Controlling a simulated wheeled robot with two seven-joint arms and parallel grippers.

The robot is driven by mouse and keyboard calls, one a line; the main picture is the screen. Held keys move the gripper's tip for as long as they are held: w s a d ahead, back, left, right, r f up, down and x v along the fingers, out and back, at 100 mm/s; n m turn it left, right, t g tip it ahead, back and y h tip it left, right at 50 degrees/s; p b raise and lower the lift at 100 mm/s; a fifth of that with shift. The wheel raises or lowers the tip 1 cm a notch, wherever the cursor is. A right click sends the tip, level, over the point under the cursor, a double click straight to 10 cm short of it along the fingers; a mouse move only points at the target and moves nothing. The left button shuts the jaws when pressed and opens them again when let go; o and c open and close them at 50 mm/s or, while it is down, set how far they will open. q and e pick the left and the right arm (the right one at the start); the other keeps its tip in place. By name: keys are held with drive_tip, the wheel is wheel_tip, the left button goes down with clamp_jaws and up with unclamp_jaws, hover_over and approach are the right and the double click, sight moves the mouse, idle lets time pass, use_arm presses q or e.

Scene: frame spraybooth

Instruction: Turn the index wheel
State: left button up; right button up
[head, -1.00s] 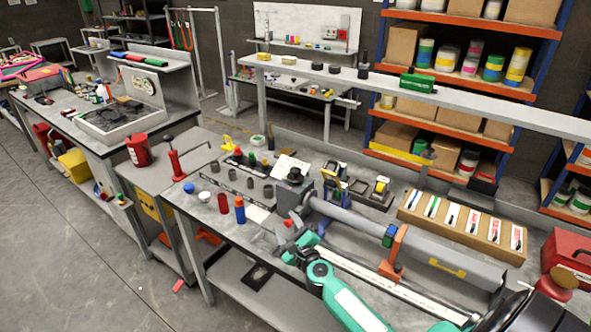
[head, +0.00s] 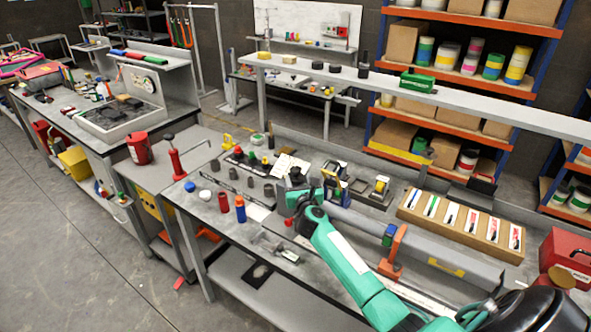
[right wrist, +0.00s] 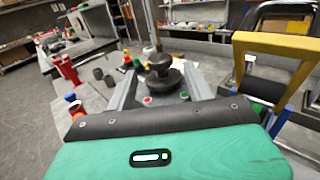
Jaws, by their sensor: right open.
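The index wheel (head: 296,175) is a black stepped knob on the grey head at the left end of the long frame fixture (head: 400,241). It also shows in the right wrist view (right wrist: 161,78), with a wide dark disc below a smaller top. My right gripper (right wrist: 160,72) is open, and its two grey fingers stand to the left and right of the wheel. I cannot tell whether either finger touches it. In the head view, my right gripper (head: 297,190) is at the wheel and partly covers the fixture's head. My left gripper is not in view.
An orange clamp (head: 393,252) sits on the fixture. A cardboard box of labelled cards (head: 462,222) lies behind it.

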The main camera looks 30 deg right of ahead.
sight(296, 173)
drive_tip(key=shift+x, duration=3.1)
drive_tip(key=shift+b, duration=0.35)
drive_tip(key=c, duration=0.9)
